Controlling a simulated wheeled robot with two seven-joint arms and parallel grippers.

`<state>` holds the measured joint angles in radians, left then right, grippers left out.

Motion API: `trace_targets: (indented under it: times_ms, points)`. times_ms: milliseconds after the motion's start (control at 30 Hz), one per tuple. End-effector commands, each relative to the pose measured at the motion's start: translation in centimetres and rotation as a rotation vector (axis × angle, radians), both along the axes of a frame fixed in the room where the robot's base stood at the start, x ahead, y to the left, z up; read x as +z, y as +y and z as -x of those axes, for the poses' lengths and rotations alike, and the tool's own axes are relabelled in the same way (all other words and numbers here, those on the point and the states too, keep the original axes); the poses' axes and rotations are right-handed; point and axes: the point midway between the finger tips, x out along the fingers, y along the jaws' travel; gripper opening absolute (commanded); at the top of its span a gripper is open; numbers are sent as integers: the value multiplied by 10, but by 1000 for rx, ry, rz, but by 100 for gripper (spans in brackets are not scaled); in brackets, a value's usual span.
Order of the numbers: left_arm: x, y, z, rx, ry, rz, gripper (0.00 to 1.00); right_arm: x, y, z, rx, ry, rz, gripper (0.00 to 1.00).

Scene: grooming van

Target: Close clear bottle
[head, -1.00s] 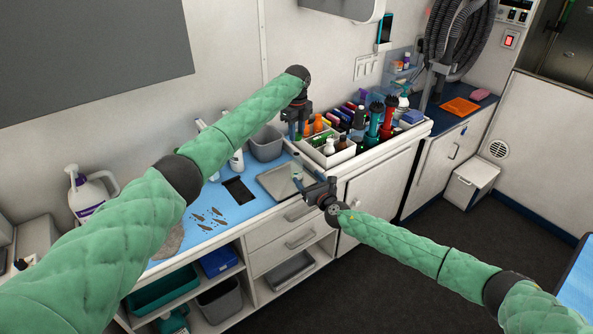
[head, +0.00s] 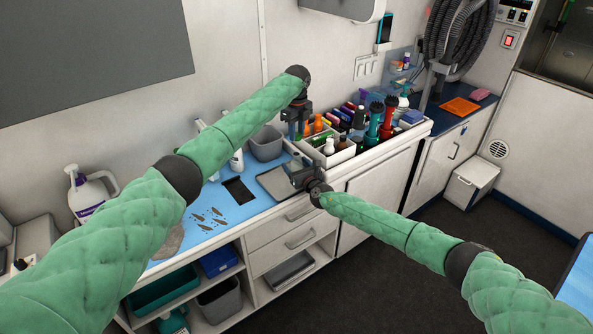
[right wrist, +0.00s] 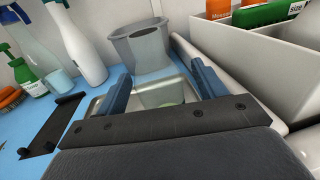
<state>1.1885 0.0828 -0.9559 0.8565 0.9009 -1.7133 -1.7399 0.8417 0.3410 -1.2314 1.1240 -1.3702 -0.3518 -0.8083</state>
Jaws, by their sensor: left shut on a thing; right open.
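A translucent, faintly greenish object (right wrist: 165,96), possibly the clear bottle, shows between the right gripper's fingers in the right wrist view. It appears to be over or on the metal tray (head: 272,182); I cannot tell whether the fingers touch it. My right gripper (head: 298,168) is open at the tray's right side; its blue fingers (right wrist: 162,80) show apart in the wrist view. My left gripper (head: 293,132) points down above the back of the counter, near the grey bin. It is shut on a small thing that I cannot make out. No cap can be told apart.
A grey bin (head: 267,145) stands behind the tray. White spray bottles (right wrist: 78,40) stand left of it. A white organizer (head: 327,156) crowded with bottles borders the right side. A black pad (head: 238,190) and several dark scraps lie on the blue mat (head: 200,232).

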Motion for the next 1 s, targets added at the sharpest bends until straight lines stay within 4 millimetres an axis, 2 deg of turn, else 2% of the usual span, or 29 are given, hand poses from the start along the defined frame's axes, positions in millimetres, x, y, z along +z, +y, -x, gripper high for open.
trace_targets:
  times_ms: [67, 400, 567, 900, 1000]
  points:
    - [0, 0, 0, 0, 0, 0, 9, 0, 0, 0, 0, 0, 0, 70]
    - [0, 0, 0, 0, 0, 0, 9, 0, 0, 0, 0, 0, 0, 3]
    - [-5, 0, 0, 0, 1, 0, 9, 0, 0, 0, 0, 0, 0, 2]
    - [-44, 0, 0, 1, 1, 0, 9, 0, 0, 0, 0, 0, 0, 2]
    - [-49, 0, -1, 0, -1, 0, 9, 0, 0, 0, 0, 0, 0, 2]
